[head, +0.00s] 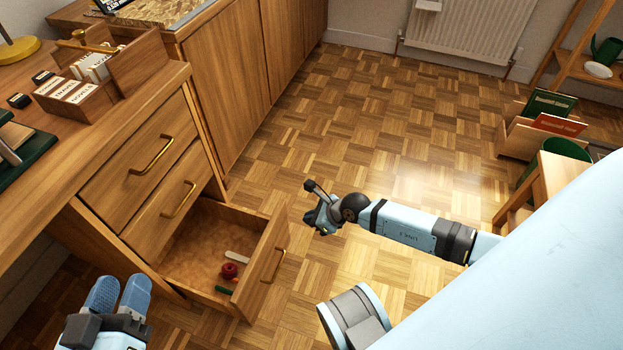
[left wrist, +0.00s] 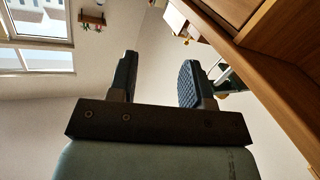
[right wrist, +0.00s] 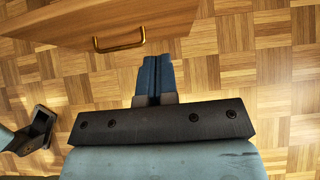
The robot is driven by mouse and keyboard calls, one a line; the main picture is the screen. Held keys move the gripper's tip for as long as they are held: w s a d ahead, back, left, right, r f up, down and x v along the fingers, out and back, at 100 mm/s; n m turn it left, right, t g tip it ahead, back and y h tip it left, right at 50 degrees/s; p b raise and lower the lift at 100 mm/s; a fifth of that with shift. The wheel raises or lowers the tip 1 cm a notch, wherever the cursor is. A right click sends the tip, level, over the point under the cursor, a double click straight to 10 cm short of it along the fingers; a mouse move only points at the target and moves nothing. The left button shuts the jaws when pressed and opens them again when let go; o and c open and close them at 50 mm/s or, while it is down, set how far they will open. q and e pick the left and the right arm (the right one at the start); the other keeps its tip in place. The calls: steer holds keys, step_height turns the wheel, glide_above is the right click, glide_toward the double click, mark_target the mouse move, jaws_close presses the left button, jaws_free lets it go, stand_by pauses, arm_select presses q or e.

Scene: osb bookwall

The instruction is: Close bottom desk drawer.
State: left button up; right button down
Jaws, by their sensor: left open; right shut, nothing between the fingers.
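The bottom desk drawer (head: 260,260) is pulled well out, with a brass handle (head: 274,266) on its front. Inside lie a red round item (head: 230,270), a green item (head: 223,290) and a pale item (head: 237,257). My right gripper (head: 312,188) is shut and empty, in front of the drawer front and apart from it in the head view. In the right wrist view the drawer front (right wrist: 160,32) and its handle (right wrist: 119,40) are just beyond the shut fingers (right wrist: 153,62). My left gripper (head: 120,282) is open and empty, left of the drawer near the desk.
Two upper drawers (head: 140,168) are shut. The desk top holds a wooden card box (head: 90,85). Open parquet floor (head: 350,130) lies right of the desk. A wooden stool (head: 560,180) and a book crate (head: 535,140) stand at the right.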

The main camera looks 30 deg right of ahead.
mark_target(278, 220)
steer(key=w+a+f+b, duration=0.1)
steer(key=w, duration=0.1)
steer(key=w+a+f+b, duration=0.3)
steer(key=w+a, duration=0.1)
steer(key=shift+w+f, duration=0.1)
steer(key=shift+f, duration=0.05)
arm_select(q)
steer(key=m, duration=0.1)
steer(key=w+a+m, duration=0.1)
steer(key=w+m+t, duration=0.1)
steer(key=shift+w+a+f+h, duration=0.15)
steer(key=shift+a+f+h, duration=0.1)
steer(key=shift+h, duration=0.15)
arm_select(e)
steer(key=shift+w, duration=0.1)
